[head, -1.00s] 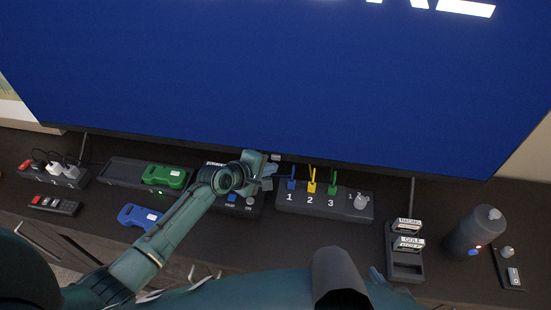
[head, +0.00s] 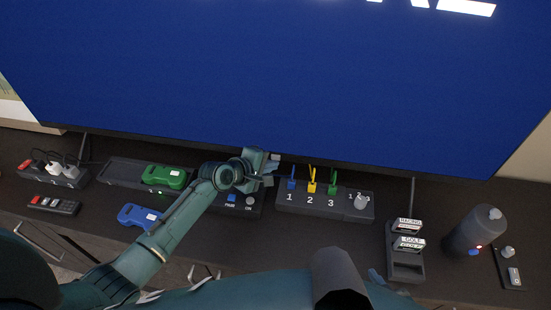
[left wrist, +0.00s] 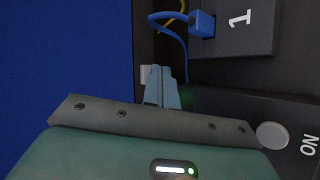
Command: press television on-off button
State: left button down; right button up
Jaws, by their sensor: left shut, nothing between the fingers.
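The television (head: 290,90) shows a lit blue screen with white lettering at its top edge. A small pale square button (head: 275,157) sits at its lower edge in the head view; it also shows in the left wrist view (left wrist: 145,75). My left gripper (head: 271,166) is shut and empty, right beside this button. In the left wrist view its fingertips (left wrist: 160,72) lie next to the button; I cannot tell whether they touch it. A pale blue tip (head: 376,275), seemingly of my right gripper, shows low in the head view; its jaws are unclear.
Below the screen stand a numbered box (head: 325,202) with blue, yellow and green plugs, and a dark box (head: 245,207) with a round ON button. A green controller (head: 163,177), a blue one (head: 139,216), a remote (head: 55,205), a cartridge rack (head: 405,265) and a grey cylinder (head: 474,232) surround them.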

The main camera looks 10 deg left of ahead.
pick_arm(q)
jog(key=shift+w, duration=0.4)
jog(key=shift+s, duration=0.1)
dwell(0.3)
jog(key=shift+s+r+p, duration=0.1)
jog(key=shift+s+p, duration=0.55)
jog(key=shift+p, duration=0.05)
jog(key=shift+s, duration=0.15)
jog(key=shift+s, duration=0.1)
jog(key=s+p, duration=0.2)
jog(key=s, duration=0.1)
jog(key=shift+r+p, duration=0.1)
jog(key=shift+p, duration=0.3)
jog(key=shift+s+p, duration=0.7)
jog(key=shift+s, duration=0.7)
jog(key=shift+f, duration=0.2)
